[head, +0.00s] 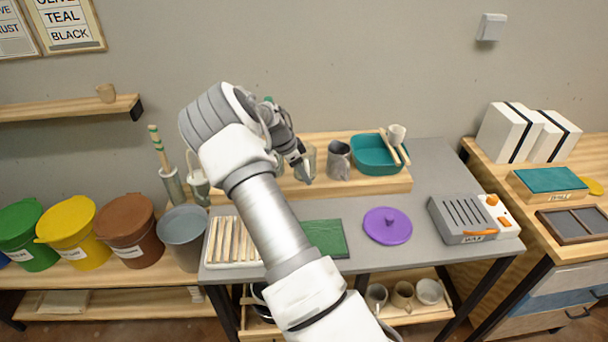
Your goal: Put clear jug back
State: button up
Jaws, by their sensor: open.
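A see-through vessel that looks like the clear jug (311,157) stands on the low wooden riser (370,187) at the back of the grey table. My gripper (302,172) is at its left side, pointing down and open. The gripper and arm hide part of the jug, so I cannot tell whether the fingers touch it or are around it. A grey mug or jug (339,161) stands just to the right on the same riser.
On the riser, a teal basin (375,156) holds wooden tools and a small cup. The table bears a slatted rack (233,242), green mat (324,238), purple lid (387,225) and grey slotted box (460,220). Buckets (128,230) line the left bench. A wall shelf (70,108) has free room.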

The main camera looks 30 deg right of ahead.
jog(key=v, duration=1.1)
jog(key=s+a+r+n+t+y, duration=0.25)
jog(key=s+a+r+n, duration=0.3)
jog(key=s+r, duration=0.3)
jog(key=s+a+r+n+t, duration=0.1)
jog(key=s+a+n, duration=0.3)
jog(key=s, duration=0.4)
jog(key=s+a+r+n+t+y, duration=0.1)
jog(key=s+a+r+n, duration=0.3)
jog(key=s, duration=0.4)
jog(key=s+a+r+n+t+y, duration=0.1)
jog(key=s+a+r+n, duration=0.1)
jog(key=s+a+n, duration=0.4)
jog(key=s+a, duration=0.1)
jog(key=s, duration=0.2)
jog(key=shift+r, duration=0.4)
